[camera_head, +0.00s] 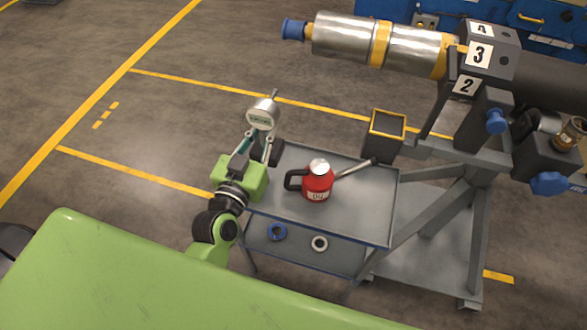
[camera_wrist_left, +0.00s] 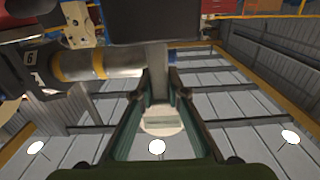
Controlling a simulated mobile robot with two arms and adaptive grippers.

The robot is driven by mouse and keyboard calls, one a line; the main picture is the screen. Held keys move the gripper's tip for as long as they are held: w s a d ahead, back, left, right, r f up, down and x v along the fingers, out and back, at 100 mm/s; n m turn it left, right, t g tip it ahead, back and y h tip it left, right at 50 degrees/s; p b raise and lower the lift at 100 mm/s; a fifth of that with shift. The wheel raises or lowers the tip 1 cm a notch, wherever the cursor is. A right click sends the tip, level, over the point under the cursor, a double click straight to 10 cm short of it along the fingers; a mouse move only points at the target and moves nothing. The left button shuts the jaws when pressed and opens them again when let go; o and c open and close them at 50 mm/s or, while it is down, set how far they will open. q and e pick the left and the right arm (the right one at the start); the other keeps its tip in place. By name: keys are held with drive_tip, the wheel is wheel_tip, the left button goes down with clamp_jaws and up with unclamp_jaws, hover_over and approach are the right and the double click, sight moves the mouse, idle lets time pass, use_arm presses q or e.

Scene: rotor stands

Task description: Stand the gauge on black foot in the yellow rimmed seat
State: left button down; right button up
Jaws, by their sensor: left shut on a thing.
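The gauge has a round pale dial (camera_head: 262,114) on a grey stem. My left gripper (camera_head: 262,134) is shut on the stem, and the dial shows just beyond the fingertips. In the left wrist view the stem (camera_wrist_left: 158,84) runs between my fingers and a large dark block, which looks like the black foot (camera_wrist_left: 155,22), fills the top middle. The yellow rimmed seat (camera_head: 387,123) is a dark square box on the rotor stand, well to the right of the gauge and apart from it. It looks empty. My right gripper is not in view.
A grey cart (camera_head: 352,211) stands between gripper and stand. It bears a red oil can (camera_head: 318,184) with a long spout. The rotor (camera_head: 345,38) lies above the seat. Floor at left is clear.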

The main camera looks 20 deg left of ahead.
use_arm(q)
wheel_tip(320, 180, down, 8)
drive_tip(key=shift+f+b, duration=0.1)
drive_tip(key=shift+b, duration=0.55)
drive_tip(key=c, duration=2.3)
unclamp_jaws()
drive_tip(key=shift+f, duration=0.25)
drive_tip(key=shift+c, duration=0.2)
drive_tip(key=o, duration=0.4)
drive_tip(key=shift+c, duration=0.2)
drive_tip(key=shift+s, duration=0.1)
drive_tip(key=shift+r, duration=0.15)
